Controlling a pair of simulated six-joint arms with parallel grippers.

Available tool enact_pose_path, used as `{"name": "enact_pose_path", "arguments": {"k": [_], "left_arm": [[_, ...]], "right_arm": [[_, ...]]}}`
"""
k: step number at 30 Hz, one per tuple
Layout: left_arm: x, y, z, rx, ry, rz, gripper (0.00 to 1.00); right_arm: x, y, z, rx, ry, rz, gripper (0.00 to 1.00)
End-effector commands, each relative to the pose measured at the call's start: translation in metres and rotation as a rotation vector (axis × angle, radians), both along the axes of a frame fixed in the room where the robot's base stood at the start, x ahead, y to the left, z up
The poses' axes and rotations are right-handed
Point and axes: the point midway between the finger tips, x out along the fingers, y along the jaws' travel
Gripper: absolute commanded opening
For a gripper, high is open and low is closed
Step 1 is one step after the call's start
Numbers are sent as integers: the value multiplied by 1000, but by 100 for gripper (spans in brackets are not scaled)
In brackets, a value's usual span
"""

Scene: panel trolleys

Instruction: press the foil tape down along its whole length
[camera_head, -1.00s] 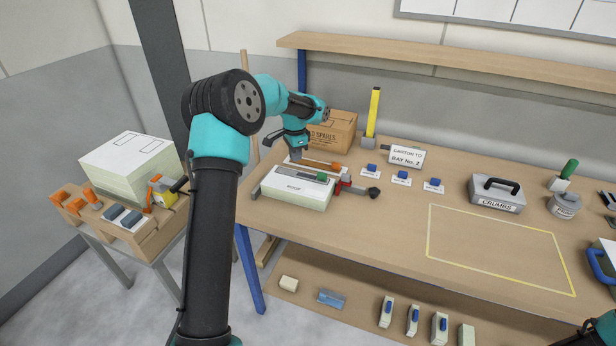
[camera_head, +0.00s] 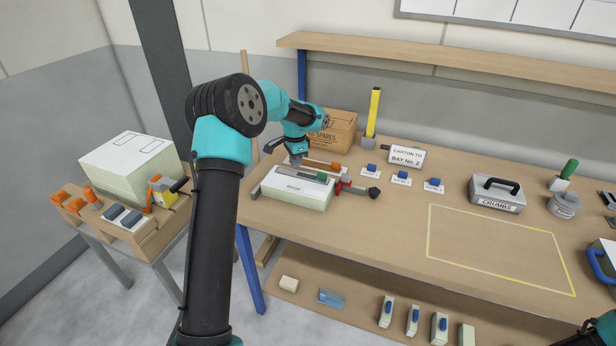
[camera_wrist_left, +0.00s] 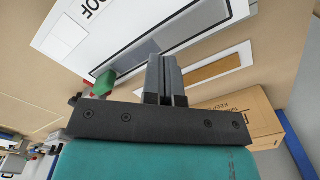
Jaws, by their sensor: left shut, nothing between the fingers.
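A white panel (camera_head: 290,197) marked "ROOF" lies on the bench. A long grey strip (camera_head: 292,174), which looks like the foil tape, runs along its top. In the left wrist view the strip (camera_wrist_left: 140,54) lies within a dark outline. A green piece (camera_head: 322,177) sits at its right end; it also shows in the wrist view (camera_wrist_left: 104,83). My left gripper (camera_head: 296,161) is shut and empty over the strip's left part. In the wrist view its fingers (camera_wrist_left: 163,58) overlap the strip; I cannot tell whether they touch it. My right gripper is out of view.
A red clamp (camera_head: 343,183) stands at the panel's right end. A carton (camera_head: 337,130) and a yellow-handled tool (camera_head: 374,115) stand behind. Labelled blue pieces (camera_head: 402,176) and a grey "CRUMBS" box (camera_head: 496,195) are to the right. The yellow-outlined area (camera_head: 497,245) is clear.

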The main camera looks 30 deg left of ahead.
Motion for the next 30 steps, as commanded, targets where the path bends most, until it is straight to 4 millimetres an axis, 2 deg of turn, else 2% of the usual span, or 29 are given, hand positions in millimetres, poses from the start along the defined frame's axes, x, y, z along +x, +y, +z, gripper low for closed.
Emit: {"name": "enact_pose_path", "arguments": {"k": [30], "left_arm": [[0, 0, -28, 0, 0, 1, 0]], "right_arm": [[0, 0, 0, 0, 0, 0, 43]]}}
